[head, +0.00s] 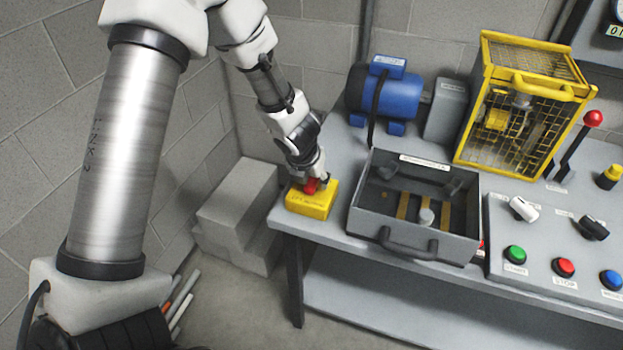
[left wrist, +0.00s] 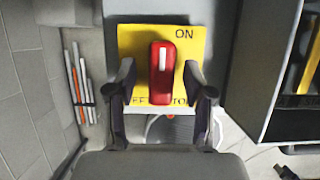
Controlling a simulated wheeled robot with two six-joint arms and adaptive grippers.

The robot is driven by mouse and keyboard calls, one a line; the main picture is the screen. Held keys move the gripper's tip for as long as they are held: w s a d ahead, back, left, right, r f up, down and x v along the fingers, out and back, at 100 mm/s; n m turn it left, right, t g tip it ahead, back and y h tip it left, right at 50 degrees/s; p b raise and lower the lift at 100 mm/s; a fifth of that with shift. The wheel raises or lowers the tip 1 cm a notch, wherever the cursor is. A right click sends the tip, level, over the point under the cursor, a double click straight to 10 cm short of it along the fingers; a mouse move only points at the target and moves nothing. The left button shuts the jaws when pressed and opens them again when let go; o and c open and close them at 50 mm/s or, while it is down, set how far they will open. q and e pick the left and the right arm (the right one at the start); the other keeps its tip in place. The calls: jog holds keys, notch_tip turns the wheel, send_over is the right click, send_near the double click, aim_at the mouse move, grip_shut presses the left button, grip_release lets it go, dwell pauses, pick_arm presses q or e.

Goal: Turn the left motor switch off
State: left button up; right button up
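The left motor switch is a yellow box (head: 312,203) on the left front corner of the bench, with a red knob (head: 311,187) on top. In the left wrist view the red knob (left wrist: 162,72) points up the picture, with a white line on its upper part. The word ON is at the upper right of the yellow plate (left wrist: 135,42); lettering along the bottom is partly covered. My left gripper (head: 313,180) is over the box, its open fingers on either side of the knob, with gaps showing. My right gripper is not in view.
An open grey box (head: 368,215) with a handle stands right of the switch. A blue motor (head: 388,95) and a yellow cage (head: 520,110) are behind. A panel with knobs and buttons (head: 540,235) is at right. Grey blocks (head: 235,205) stand left of the bench.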

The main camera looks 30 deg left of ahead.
pick_arm(q)
jog(key=c, duration=0.5)
jog(key=shift+d, duration=0.15)
grip_shut()
